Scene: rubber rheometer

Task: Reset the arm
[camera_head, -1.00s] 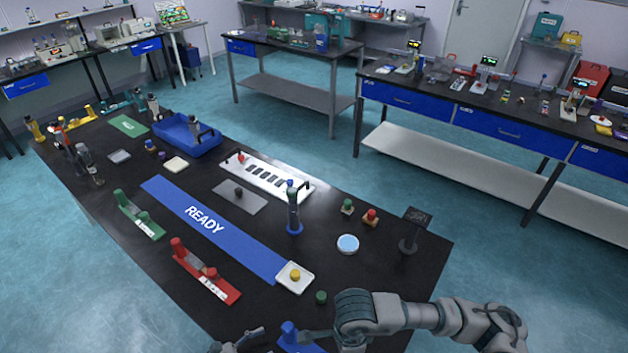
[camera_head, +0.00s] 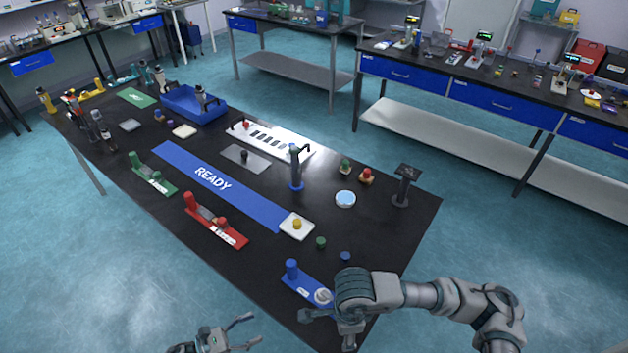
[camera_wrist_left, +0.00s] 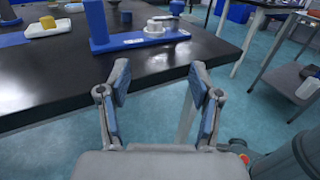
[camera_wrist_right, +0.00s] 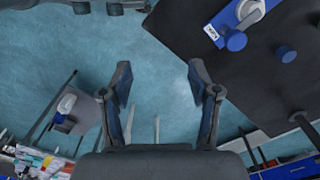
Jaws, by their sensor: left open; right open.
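My left gripper (camera_head: 250,330) is open and empty at the bottom of the head view, off the table's near edge. In the left wrist view its fingers (camera_wrist_left: 160,78) stand apart, with the blue fixture (camera_wrist_left: 155,38) beyond them. My right gripper (camera_head: 326,328) is beside the same blue fixture (camera_head: 302,285) at the near end of the table. In the right wrist view its fingers (camera_wrist_right: 160,75) are apart, with only floor between them. The fixture has a blue post (camera_head: 291,269) and a pale round part (camera_head: 323,296), partly hidden by my right arm in the head view.
The black table (camera_head: 265,290) holds a red fixture (camera_head: 215,222), a green fixture (camera_head: 152,175), a blue READY strip (camera_head: 215,180), a white dish with a yellow knob (camera_head: 297,225), a blue upright tool (camera_head: 296,170) and a dark stand (camera_head: 404,185). Open floor lies left of the table.

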